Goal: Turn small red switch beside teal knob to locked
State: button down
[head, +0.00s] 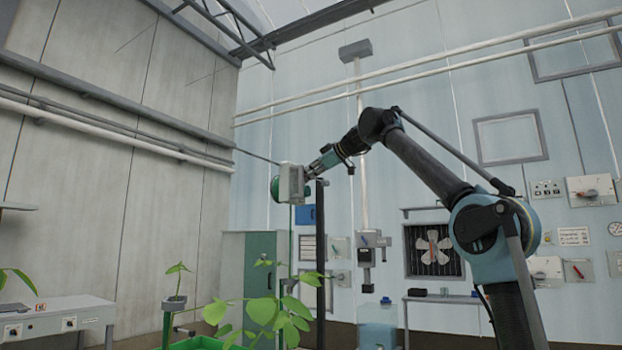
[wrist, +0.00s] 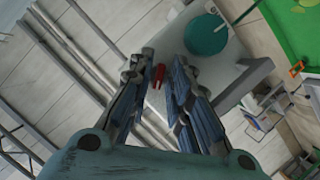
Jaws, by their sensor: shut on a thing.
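The small red switch (wrist: 158,77) shows in the wrist view between the fingertips of my gripper (wrist: 161,80), which is shut on it. The switch sits on a pale grey box (wrist: 235,77), and its lever looks nearly upright in that picture. The round teal knob (wrist: 206,35) is on the same box, up and right of the switch, clear of the fingers. In the head view, my gripper (head: 312,171) reaches the right side of the box (head: 291,183). The teal knob (head: 275,188) shows at the box's left side; the switch is hidden there. I cannot read any lock marking.
A dark post (head: 320,250) stands just right of the box. Leafy plants (head: 262,311) are below it. Wall switch boxes and a fan (head: 433,250) are farther right. A green surface (wrist: 298,25) shows at the wrist view's upper right.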

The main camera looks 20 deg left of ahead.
jog(key=shift+w+d+m+g+y, duration=0.15)
jog(key=shift+m+g+y, duration=0.2)
jog(key=shift+m+g, duration=1.15)
jog(key=shift+w+a+m+g+y, duration=0.25)
jog(key=shift+m+g, duration=0.65)
jog(key=shift+m, duration=1.2)
jog(key=shift+w+d+m+g+y, duration=0.1)
jog(key=shift+d+m+g+y, duration=0.25)
jog(key=shift+m+g, duration=1.15)
jog(key=shift+a+m, duration=0.1)
jog(key=shift+m, duration=0.4)
jog(key=c, duration=1.8)
grip_release()
jog(key=shift+o, duration=0.2)
jog(key=s+v, duration=0.1)
jog(key=v, duration=1.1)
jog(key=shift+w+f, duration=0.2)
jog(key=shift+w, duration=0.15)
